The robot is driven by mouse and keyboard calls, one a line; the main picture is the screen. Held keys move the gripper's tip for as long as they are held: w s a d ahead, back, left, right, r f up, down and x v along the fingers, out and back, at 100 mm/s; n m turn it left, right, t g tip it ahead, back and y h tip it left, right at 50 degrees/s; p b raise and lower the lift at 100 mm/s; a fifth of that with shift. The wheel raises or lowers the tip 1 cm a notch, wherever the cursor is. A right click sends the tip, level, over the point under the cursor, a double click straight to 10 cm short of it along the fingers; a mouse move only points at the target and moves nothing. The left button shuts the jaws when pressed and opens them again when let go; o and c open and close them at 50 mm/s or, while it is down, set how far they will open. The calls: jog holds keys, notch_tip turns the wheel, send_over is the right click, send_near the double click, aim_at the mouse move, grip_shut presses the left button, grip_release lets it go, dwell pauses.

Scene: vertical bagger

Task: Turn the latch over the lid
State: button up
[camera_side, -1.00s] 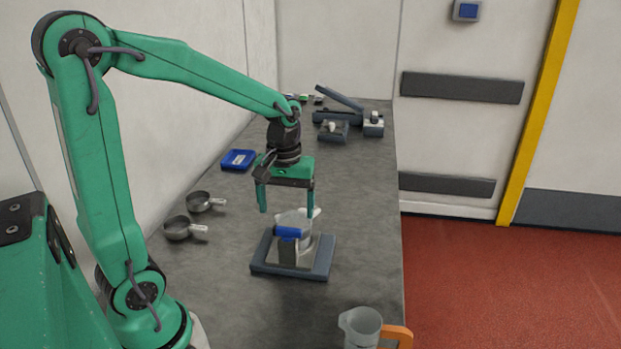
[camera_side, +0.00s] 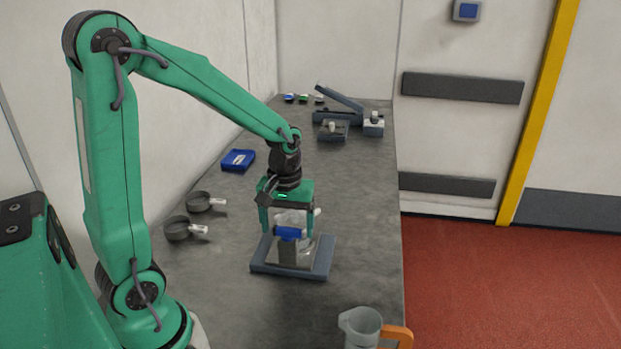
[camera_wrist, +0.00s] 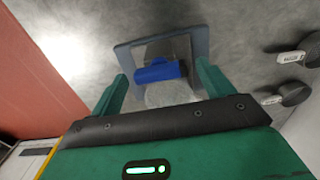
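A blue latch (camera_side: 289,233) sits at the middle of a fixture on the bench; it also shows in the wrist view (camera_wrist: 158,70). Below it is a shiny metal plate on a grey base (camera_side: 262,262). A pale round part (camera_side: 293,217), perhaps the lid, lies just behind the latch and is partly hidden by my gripper. My gripper (camera_side: 287,229) is open and points down, with one finger on each side of the pale part and the latch. In the wrist view both fingers stand apart from the latch. I cannot tell whether they touch the pale part.
Two small pans, one nearer (camera_side: 178,228) and one farther (camera_side: 199,201), stand to the left. A blue tray (camera_side: 238,160) is farther back. A clear jug (camera_side: 361,327) with an orange handle stands at the front right edge. Grey devices (camera_side: 333,130) stand at the back.

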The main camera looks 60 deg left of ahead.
jog(key=c, duration=0.8)
